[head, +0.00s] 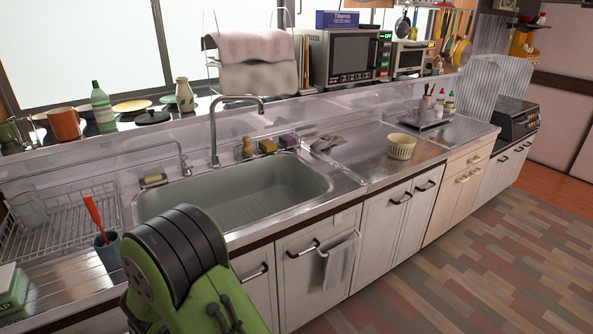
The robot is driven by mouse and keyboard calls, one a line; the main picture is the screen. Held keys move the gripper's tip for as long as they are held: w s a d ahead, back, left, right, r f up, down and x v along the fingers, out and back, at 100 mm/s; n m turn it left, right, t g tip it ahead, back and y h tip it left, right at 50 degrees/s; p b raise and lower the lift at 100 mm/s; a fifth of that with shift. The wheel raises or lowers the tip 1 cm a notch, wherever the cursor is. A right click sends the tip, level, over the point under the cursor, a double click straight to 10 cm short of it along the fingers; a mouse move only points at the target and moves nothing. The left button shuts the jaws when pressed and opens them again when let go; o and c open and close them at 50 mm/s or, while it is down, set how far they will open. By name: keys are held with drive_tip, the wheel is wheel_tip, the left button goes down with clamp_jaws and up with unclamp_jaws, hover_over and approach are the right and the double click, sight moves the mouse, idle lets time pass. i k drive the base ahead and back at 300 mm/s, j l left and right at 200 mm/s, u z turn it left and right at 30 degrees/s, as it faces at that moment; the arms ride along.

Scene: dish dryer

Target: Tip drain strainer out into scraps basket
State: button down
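A small cream basket (401,146), which looks like the scraps basket, stands upright on the steel counter to the right of the sink. The sink (245,197) is a grey steel basin in the middle of the head view, and the part of it I see looks empty. I cannot make out the drain strainer; the near left part of the basin is hidden behind my green and black arm. My gripper does not show in this view, so I cannot see what it holds.
A tall faucet (213,135) rises behind the sink. Sponges (268,146) and a grey crumpled item (327,143) lie along its back and right. The counter around the basket is mostly clear.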

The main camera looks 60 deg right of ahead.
sight(400, 146)
drive_tip(key=z, duration=0.75)
drive_tip(key=i+z, duration=0.1)
drive_tip(key=z, duration=1.4)
drive_tip(key=j+z, duration=0.1)
drive_tip(key=z, duration=0.65)
drive_tip(key=i+j+z, duration=0.1)
drive_tip(key=z, duration=1.4)
drive_tip(key=j+z, duration=0.1)
drive_tip(key=z, duration=1.4)
drive_tip(key=k+z, duration=0.15)
drive_tip(key=z, duration=0.15)
drive_tip(key=u, duration=0.45)
drive_tip(key=k+j+u, duration=0.1)
drive_tip(key=u, duration=0.4)
drive_tip(key=k+j+u, duration=0.1)
drive_tip(key=u, duration=0.85)
drive_tip(key=j+u, duration=0.15)
drive_tip(key=u, duration=0.3)
drive_tip(key=j+u, duration=0.15)
drive_tip(key=u, duration=0.35)
drive_tip(key=j+u, duration=0.1)
drive_tip(key=u, duration=0.35)
